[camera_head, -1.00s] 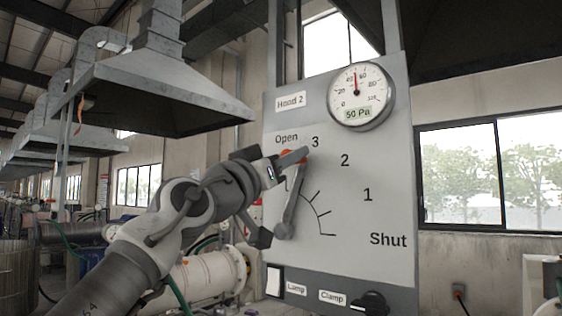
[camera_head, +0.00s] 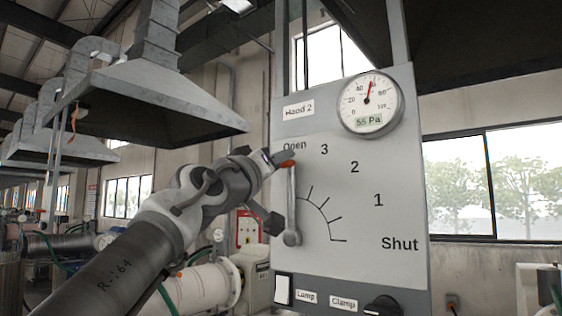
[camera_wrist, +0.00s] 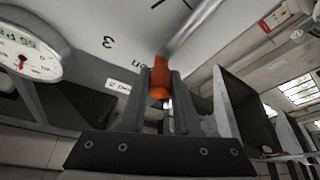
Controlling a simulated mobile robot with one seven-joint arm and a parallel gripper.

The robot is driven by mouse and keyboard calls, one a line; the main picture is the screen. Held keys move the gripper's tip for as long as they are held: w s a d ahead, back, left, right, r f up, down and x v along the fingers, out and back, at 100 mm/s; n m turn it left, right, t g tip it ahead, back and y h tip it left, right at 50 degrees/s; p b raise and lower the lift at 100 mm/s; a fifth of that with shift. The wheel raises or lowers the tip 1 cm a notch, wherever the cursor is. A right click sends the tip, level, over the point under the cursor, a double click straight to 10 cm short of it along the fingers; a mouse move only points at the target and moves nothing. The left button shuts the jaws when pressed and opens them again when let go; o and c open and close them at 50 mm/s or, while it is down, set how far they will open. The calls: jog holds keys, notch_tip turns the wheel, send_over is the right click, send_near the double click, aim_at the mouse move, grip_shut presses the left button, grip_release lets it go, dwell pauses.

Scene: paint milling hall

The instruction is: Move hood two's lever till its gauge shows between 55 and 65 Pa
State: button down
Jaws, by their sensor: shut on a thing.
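The hood two panel (camera_head: 345,215) is a light grey board labelled "Hood 2", with a scale marked Open, 3, 2, 1 and Shut. Its lever (camera_head: 291,205) stands nearly upright, its orange-tipped end just below "Open". The gauge (camera_head: 370,102) reads 55 Pa on its display, needle pointing slightly right of straight up. My gripper (camera_head: 284,160) is at the lever's top end. In the wrist view my gripper (camera_wrist: 160,100) is shut on the orange handle (camera_wrist: 159,78), one finger on each side. The gauge (camera_wrist: 28,50) also shows there, upside down and partly cut off.
Below the scale are a white switch (camera_head: 283,289), labels "Lamp" and "Clamp", and a dark clamp knob (camera_head: 383,305). A grey extraction hood (camera_head: 150,100) hangs at left. White pipework (camera_head: 205,287) lies behind my arm.

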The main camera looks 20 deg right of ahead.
jog(key=c, duration=0.6)
grip_release()
jog(key=shift+w+a, duration=0.15)
jog(key=shift+c, duration=0.2)
jog(key=shift+s+a+f+b, duration=0.25)
jog(key=shift+s+f+b, duration=0.1)
jog(key=shift+b, duration=0.1)
jog(key=b+v, duration=0.8)
jog(key=v, duration=0.8)
jog(key=shift+s, duration=0.25)
jog(key=shift+r, duration=0.15)
